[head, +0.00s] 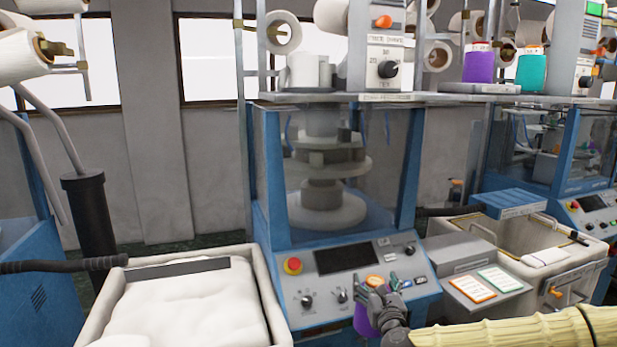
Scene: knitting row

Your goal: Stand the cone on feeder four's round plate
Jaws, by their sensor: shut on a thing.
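My gripper (376,299) is low in the middle of the head view, in front of the blue machine's control panel. Its dark fingers are shut around a purple cone (364,321); an orange top shows between the fingers, and the fingers hide much of the cone. The cone looks roughly upright, but its base is hard to see. On the upper shelf at right stand another purple cone (479,66) and a teal cone (531,72). White cones (304,71) stand on the shelf above the middle machine. I cannot tell which plate is feeder four's.
The control panel (345,262) has a red button (292,265) and knobs. A grey box with two cards (471,288) stands right of my gripper. A bin of white fabric (190,300) is at lower left, another bin (575,262) at right. Shelf posts and yarn holders crowd the upper area.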

